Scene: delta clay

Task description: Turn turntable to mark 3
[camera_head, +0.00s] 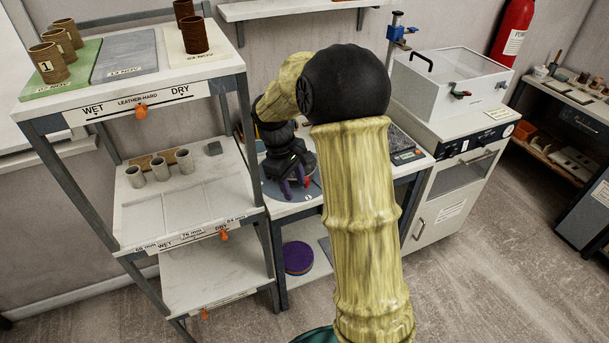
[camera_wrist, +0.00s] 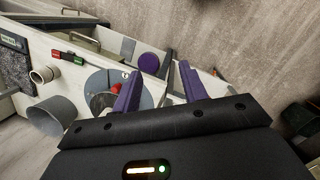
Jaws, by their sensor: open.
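The turntable (camera_head: 311,190) is a grey disc on the white bench, mostly hidden behind my gripper and arm. A small round white label, which seems to read 1, sits on its near edge in the head view. In the wrist view the disc (camera_wrist: 97,84) shows with a white label near its rim, and a red part stands on it, partly behind one finger. My gripper (camera_head: 296,187) has purple fingers pointing down over the disc. The wrist view shows the fingers (camera_wrist: 160,68) apart with nothing between them. I cannot tell whether they touch anything.
A shelf rack (camera_head: 130,117) with clay cylinders stands close on the left. A white cabinet (camera_head: 450,90) stands at the right of the bench. A purple disc (camera_head: 298,257) lies on the shelf below.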

